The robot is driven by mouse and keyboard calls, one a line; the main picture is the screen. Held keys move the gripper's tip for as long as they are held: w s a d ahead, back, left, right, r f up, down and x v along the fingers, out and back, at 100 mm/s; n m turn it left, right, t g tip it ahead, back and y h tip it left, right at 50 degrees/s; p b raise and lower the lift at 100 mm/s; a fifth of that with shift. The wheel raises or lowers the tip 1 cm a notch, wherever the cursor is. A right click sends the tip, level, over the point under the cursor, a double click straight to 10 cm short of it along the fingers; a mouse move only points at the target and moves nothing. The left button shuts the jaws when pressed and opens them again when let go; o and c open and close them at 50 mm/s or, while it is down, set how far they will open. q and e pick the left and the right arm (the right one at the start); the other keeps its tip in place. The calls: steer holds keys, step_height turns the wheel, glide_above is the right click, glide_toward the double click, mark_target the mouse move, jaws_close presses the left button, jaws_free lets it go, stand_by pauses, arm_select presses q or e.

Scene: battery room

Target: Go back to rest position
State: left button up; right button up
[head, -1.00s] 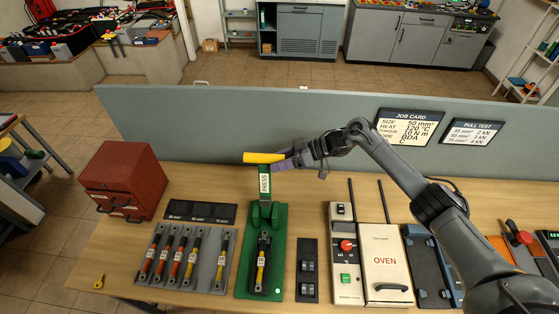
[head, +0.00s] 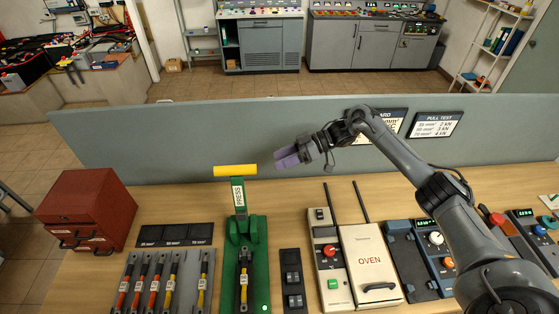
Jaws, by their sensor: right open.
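My right gripper (head: 287,157) is open and empty, in the air to the right of the press handle. Its arm comes in from the lower right and partly covers the job card. The green press (head: 238,230) stands on the bench with its yellow handle bar (head: 236,170) up. The gripper is apart from the bar. A cable piece (head: 244,272) with a yellow part lies in the press bed. My left gripper is not in view.
A red drawer cabinet (head: 88,208) stands at the left of the bench. A grey rack (head: 147,263) holds several cable pieces. The oven (head: 369,262) and other devices stand to the right. A grey-green partition (head: 110,145) runs along the back.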

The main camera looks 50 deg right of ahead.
steer(key=shift+f, duration=0.1)
steer(key=s+a+f+m+g+y+p, duration=0.1)
steer(key=s+a+f+p, duration=0.1)
steer(key=s+a+f, duration=0.3)
steer(key=s+a+f+g+p, duration=0.1)
steer(key=s+a+f+g, duration=0.2)
steer(key=f, duration=0.5)
steer(key=s+a+f+t+p, duration=0.15)
steer(key=s+a, duration=0.25)
steer(key=a, duration=0.5)
steer(key=s+a+f+p, duration=0.2)
steer(key=s+a, duration=0.3)
steer(key=a, duration=0.3)
steer(key=s+a+f+t+p, duration=0.15)
steer(key=s+a, duration=0.25)
steer(key=a, duration=0.5)
steer(key=s+d+r+m+t+h+p, duration=0.1)
steer(key=d+r+m+h, duration=0.15)
steer(key=r+h, duration=0.25)
steer(key=s+d+r+m+h+p, duration=0.1)
steer(key=d+r+m+h, duration=0.15)
steer(key=r+h, duration=0.3)
steer(key=s+d+r+g+h, duration=0.1)
steer(key=s+d+g, duration=0.3)
steer(key=s+d, duration=0.2)
steer(key=shift+r+n+h, duration=0.3)
steer(key=shift+n+h, duration=0.05)
steer(key=shift+n, duration=0.05)
